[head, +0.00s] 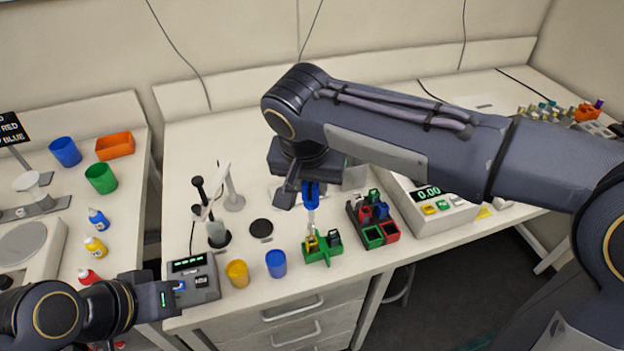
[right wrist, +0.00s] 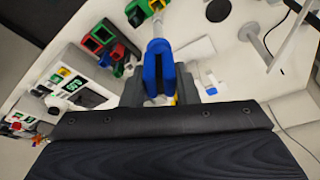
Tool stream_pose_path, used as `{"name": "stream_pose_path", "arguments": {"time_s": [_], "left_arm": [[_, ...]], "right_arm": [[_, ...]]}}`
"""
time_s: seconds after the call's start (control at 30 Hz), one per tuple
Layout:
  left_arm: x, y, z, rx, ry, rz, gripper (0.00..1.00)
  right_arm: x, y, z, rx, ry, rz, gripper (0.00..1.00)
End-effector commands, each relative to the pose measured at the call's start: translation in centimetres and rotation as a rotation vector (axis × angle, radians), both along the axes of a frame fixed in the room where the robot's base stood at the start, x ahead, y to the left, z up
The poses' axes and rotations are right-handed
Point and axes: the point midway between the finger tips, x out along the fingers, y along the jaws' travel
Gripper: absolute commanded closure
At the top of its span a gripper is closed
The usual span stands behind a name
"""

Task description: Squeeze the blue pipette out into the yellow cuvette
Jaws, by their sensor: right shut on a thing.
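My right gripper (head: 304,184) is shut on the blue pipette (head: 311,195), which hangs upright with its pale tip pointing down. The pipette's blue bulb also shows between the fingers in the right wrist view (right wrist: 157,62). Below it, the yellow cuvette (head: 312,244) stands in a green rack (head: 322,256) near the table's front, beside a dark cuvette. The tip is over or at the yellow cuvette; I cannot tell whether it is inside. My left gripper (head: 168,298) is at the lower left, beside a small grey device; its jaw opening is unclear.
The grey device (head: 190,268) with a green display stands by my left gripper. A yellow cup (head: 238,273) and a blue cup (head: 276,263) stand left of the green rack. A black rack with red and green blocks (head: 373,236) and a white meter (head: 432,224) stand to the right.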

Motion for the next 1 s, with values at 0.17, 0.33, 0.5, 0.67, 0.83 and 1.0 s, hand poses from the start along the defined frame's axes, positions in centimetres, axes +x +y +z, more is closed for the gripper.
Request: {"name": "stream_pose_path", "arguments": {"time_s": [0.17, 0.33, 0.5, 0.67, 0.83, 1.0], "left_arm": [[0.00, 0.01, -0.24, 0.000, 0.000, 0.000, 0.64], [0.00, 0.00, -0.20, 0.000, 0.000, 0.000, 0.64], [0.01, 0.00, -0.21, 0.000, 0.000, 0.000, 0.64], [0.01, 0.00, -0.37, 0.000, 0.000, 0.000, 0.64], [0.00, 0.00, -0.68, 0.000, 0.000, 0.000, 0.64], [0.01, 0.00, -0.95, 0.000, 0.000, 0.000, 0.64]], "right_arm": [[0.01, 0.00, -0.30, 0.000, 0.000, 0.000, 0.79], [0.00, -0.01, -0.26, 0.000, 0.000, 0.000, 0.79], [0.01, -0.01, -0.27, 0.000, 0.000, 0.000, 0.79], [0.00, -0.01, -0.46, 0.000, 0.000, 0.000, 0.79], [0.00, -0.01, -0.82, 0.000, 0.000, 0.000, 0.79], [0.00, -0.01, -1.16, 0.000, 0.000, 0.000, 0.79]]}}
